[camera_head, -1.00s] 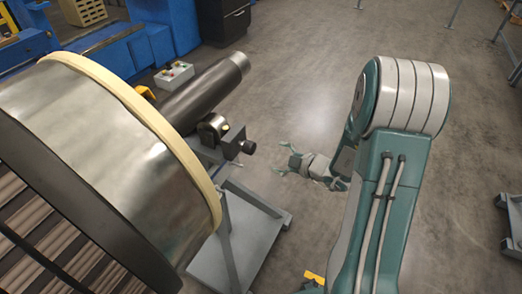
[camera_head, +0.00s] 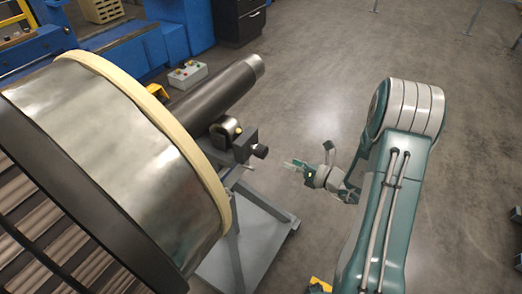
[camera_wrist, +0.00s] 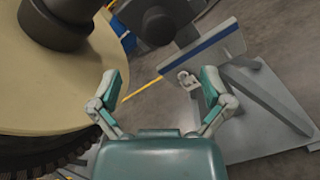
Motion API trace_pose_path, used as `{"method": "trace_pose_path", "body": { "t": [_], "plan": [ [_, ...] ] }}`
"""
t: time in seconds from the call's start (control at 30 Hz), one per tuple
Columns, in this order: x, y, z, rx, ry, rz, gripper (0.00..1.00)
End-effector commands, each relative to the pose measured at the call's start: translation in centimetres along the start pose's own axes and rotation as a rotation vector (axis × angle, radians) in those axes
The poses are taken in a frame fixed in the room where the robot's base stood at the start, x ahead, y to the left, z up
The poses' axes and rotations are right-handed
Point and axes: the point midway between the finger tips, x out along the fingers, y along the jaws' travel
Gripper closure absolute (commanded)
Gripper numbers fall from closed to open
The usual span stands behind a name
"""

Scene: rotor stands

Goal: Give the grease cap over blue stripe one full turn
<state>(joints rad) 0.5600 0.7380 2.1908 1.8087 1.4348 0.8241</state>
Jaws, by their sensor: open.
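A dark round cap (camera_wrist: 158,24) shows at the top of the wrist view, beside a pale plate with a blue stripe (camera_wrist: 214,42). In the head view the dark cap (camera_head: 260,151) sticks out from a bearing block below the rotor shaft. My gripper (camera_head: 299,166) is to the right of the cap, apart from it, with its fingers pointing left. In the wrist view my gripper (camera_wrist: 160,84) is open and empty, its two fingers spread wide, with the cap beyond and above the gap.
The large rotor drum (camera_head: 130,120) with a cream rim fills the left of the head view. Its dark shaft (camera_head: 215,95) runs up right. A grey stand (camera_head: 250,240) is below the cap. A button box (camera_head: 187,74) stands behind. Open floor lies to the right.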

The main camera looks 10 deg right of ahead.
Motion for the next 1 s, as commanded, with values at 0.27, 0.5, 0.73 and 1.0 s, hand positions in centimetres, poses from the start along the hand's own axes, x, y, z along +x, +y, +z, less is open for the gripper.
{"method": "trace_pose_path", "body": {
  "t": [0.27, 0.5, 0.73, 1.0],
  "plan": [
    [-0.3, -0.4, -0.5, -0.398, -0.042, 0.046, 0.02],
    [-0.5, -0.5, -0.7, -0.577, -0.068, 0.06, 0.02],
    [1.6, -0.3, -0.6, -0.589, -0.068, 0.065, 0.02],
    [6.6, 0.1, -0.4, -0.588, -0.068, 0.066, 0.02]
  ]
}}
